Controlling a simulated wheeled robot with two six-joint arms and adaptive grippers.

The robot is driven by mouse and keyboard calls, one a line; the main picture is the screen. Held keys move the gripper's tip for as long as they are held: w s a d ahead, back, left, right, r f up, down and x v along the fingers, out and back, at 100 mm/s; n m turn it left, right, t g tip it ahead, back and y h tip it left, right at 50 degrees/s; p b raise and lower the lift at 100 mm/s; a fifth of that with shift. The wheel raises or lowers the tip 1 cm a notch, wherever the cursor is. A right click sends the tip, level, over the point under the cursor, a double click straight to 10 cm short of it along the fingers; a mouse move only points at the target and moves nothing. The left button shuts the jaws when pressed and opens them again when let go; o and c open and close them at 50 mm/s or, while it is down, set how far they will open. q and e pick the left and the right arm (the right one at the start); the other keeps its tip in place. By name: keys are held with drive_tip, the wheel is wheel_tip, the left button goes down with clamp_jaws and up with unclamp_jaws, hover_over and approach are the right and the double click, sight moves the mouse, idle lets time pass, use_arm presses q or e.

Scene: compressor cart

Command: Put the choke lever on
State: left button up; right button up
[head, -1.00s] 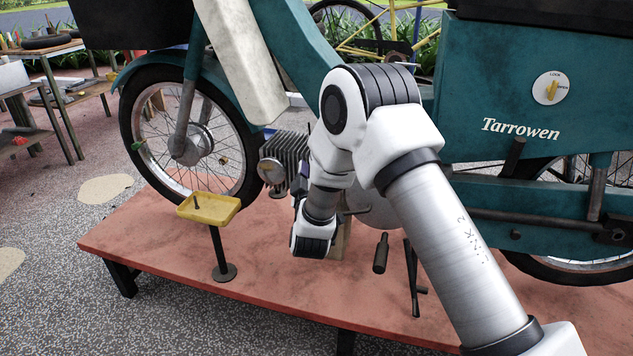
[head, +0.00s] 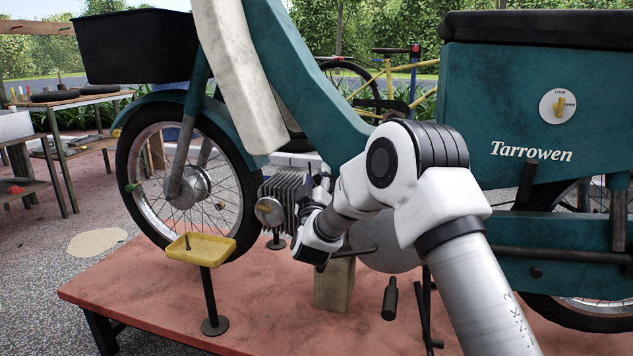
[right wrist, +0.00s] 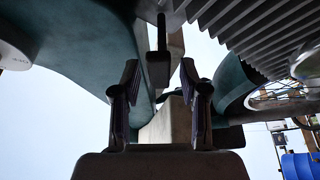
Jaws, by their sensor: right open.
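The moped's engine with its grey cooling fins (head: 287,193) sits under the teal frame in the head view. My right gripper (head: 322,190) is just right of the fins, partly hidden by my own wrist. In the right wrist view the right gripper (right wrist: 160,98) is open, its two fingers apart with nothing held. A dark lever-like part with a wider block (right wrist: 158,62) stands beyond the fingertips, roughly in line with the gap. It may be the choke lever; I cannot tell its position. The fins (right wrist: 265,35) show at upper right. My left gripper is not in view.
A yellow tray (head: 201,248) on a black stand is left of my arm on the red platform (head: 270,320).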

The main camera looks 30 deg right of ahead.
clamp_jaws()
drive_tip(key=shift+s+d+m+h, duration=0.15)
drive_tip(key=shift+m+h, duration=0.25)
drive_tip(key=shift+m, duration=0.6)
unclamp_jaws()
